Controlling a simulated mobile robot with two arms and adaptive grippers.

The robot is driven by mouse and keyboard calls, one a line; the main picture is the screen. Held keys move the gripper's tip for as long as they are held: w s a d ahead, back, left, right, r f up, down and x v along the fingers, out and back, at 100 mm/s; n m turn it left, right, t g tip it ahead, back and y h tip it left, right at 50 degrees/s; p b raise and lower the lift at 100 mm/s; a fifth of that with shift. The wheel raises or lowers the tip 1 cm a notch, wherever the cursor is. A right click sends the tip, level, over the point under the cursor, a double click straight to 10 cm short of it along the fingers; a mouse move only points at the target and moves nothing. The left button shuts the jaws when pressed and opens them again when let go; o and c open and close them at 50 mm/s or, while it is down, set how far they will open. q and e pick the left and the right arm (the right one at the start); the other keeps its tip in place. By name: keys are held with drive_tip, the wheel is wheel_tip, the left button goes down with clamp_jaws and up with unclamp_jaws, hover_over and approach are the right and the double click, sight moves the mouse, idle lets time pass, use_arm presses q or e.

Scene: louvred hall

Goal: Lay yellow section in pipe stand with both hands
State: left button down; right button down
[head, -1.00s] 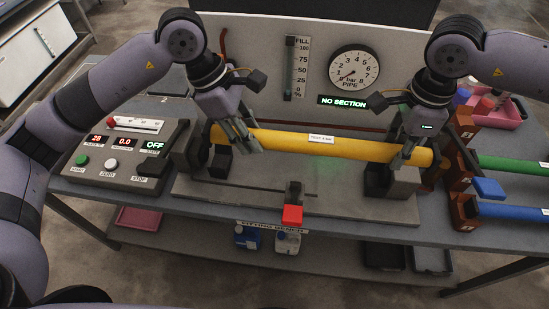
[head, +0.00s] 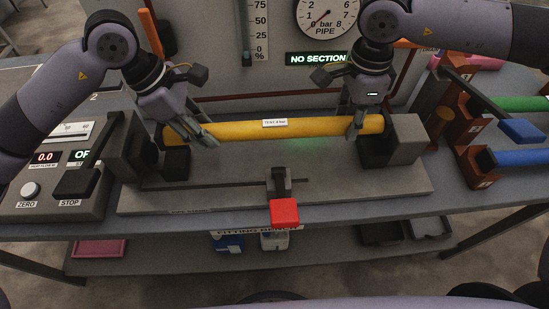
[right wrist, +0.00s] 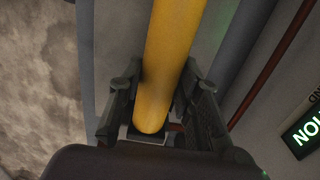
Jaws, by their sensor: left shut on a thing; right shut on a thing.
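The yellow section (head: 300,130), a long tube with a white label, lies level across the pipe stand (head: 225,196). Its ends are over the stand's left black support (head: 176,162) and right black support (head: 376,152). I cannot tell whether it touches them. My left gripper (head: 203,138) is shut on the section near its left end. My right gripper (head: 356,130) is shut on it near its right end, beside the grey end block (head: 408,138). In the right wrist view the yellow section (right wrist: 168,60) runs between the fingers of my right gripper (right wrist: 158,100).
A lit display (head: 317,59) reads NO SECTION. A red-ended lever (head: 284,212) is at the stand's front. A control box (head: 60,175) stands left. Brown racks (head: 470,165) at right hold green (head: 525,104) and blue (head: 520,157) pipes.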

use_arm(q)
drive_tip(key=shift+s+d+f, duration=0.1)
drive_tip(key=shift+s, duration=0.05)
use_arm(e)
drive_tip(key=shift+s+d+f, duration=0.1)
drive_tip(key=shift+s+f, duration=0.05)
drive_tip(key=shift+s, duration=0.05)
use_arm(q)
drive_tip(key=shift+f, duration=0.15)
use_arm(e)
drive_tip(key=shift+w+f, duration=0.1)
drive_tip(key=shift+f, duration=0.1)
